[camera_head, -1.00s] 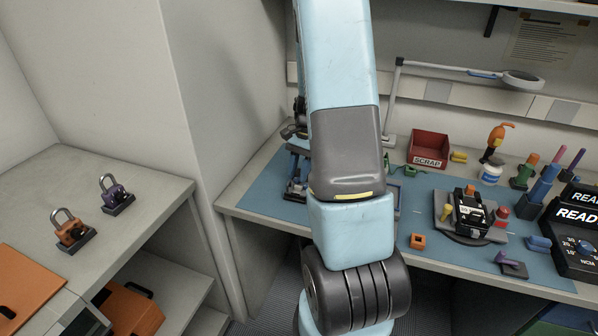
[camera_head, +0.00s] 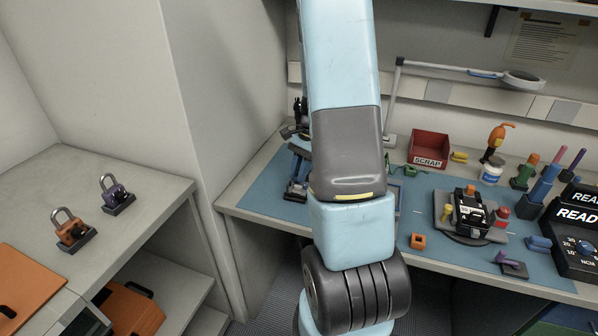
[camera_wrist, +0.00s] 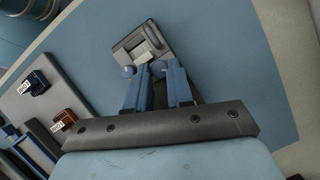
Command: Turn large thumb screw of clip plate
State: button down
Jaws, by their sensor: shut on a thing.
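My gripper (camera_wrist: 146,69) has two blue fingers reaching to the near edge of this plate. They are shut on what appears to be the large thumb screw, which is mostly hidden between the fingertips. Rounded blue-grey shapes show at the tips. In the head view my gripper (camera_head: 299,151) is partly visible left of my arm, low over the mat; my arm hides much of that spot.
In the head view a red scrap bin (camera_head: 430,147) and a black device on a round stand (camera_head: 470,212) are to the right. Bare blue mat (camera_head: 262,190) lies left of my gripper.

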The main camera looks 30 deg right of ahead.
jog(key=shift+s+m+t, duration=0.1)
jog(key=shift+m+t, duration=0.3)
jog(key=shift+m, duration=0.6)
dwell(0.3)
jog(key=c, duration=1.3)
grip_release()
jog(key=shift+o, duration=0.2)
jog(key=shift+r, duration=0.1)
jog(key=v, duration=1.3)
jog(key=shift+d+r, duration=0.2)
jog(key=shift+d, duration=0.1)
